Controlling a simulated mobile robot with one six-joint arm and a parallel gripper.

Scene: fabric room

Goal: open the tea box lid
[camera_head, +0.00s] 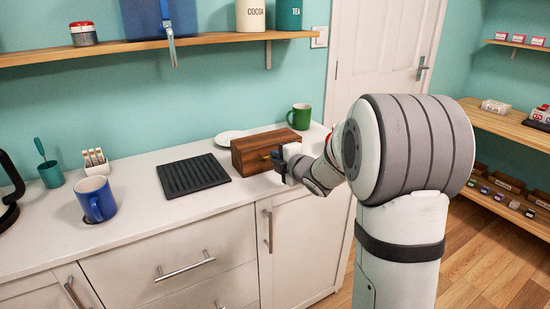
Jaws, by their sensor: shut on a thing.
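The tea box is a brown wooden box (252,154) on the white counter, right of the black rack. Its lid looks closed, and a small brass-coloured piece shows on its front. My gripper (278,160) is at the front right of the box, touching or very close to the brass piece. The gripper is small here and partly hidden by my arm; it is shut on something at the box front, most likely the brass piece. The right end of the box is partly behind the gripper.
A white plate (230,138) lies behind the box and a green mug (299,117) stands behind it to the right. A black ridged rack (193,175) lies to the left. A blue mug (97,199) stands farther left. A shelf (160,43) hangs above.

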